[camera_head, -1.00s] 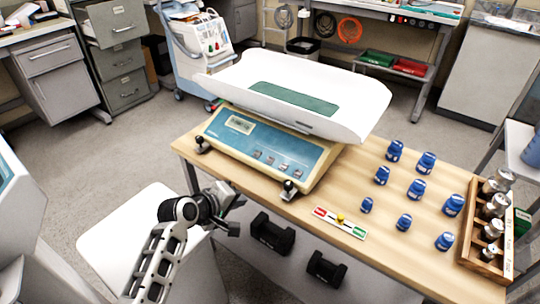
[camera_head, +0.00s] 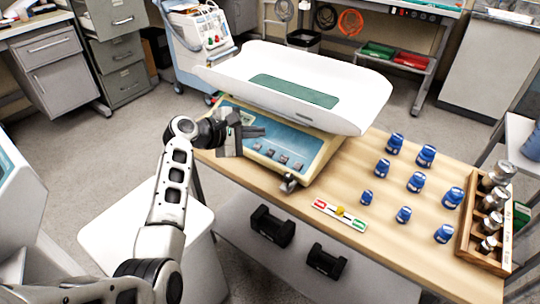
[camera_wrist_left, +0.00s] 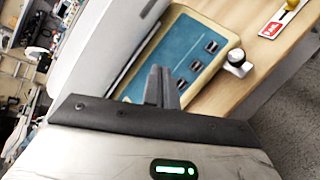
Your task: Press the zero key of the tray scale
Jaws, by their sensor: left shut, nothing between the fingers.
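The tray scale stands on the wooden table, with a white curved tray (camera_head: 350,98) on top and a blue front panel (camera_head: 262,138) in a cream housing. Several small grey keys (camera_head: 284,160) sit in a row along the panel's lower edge. My left gripper (camera_head: 262,132) is shut and empty, its fingers over the left part of the panel, where the arm and gripper hide the display. In the left wrist view the shut fingers (camera_wrist_left: 161,82) point across the blue panel (camera_wrist_left: 180,52), beside the keys (camera_wrist_left: 195,67). I cannot tell whether they touch it. My right gripper is not in view.
Several blue weights (camera_head: 416,182) stand on the table right of the scale. A wooden box (camera_head: 476,242) of metal cylinders is at the right edge. A red-green strip (camera_head: 326,208) lies near the front edge. Black dumbbell-like weights (camera_head: 272,226) sit on the lower shelf.

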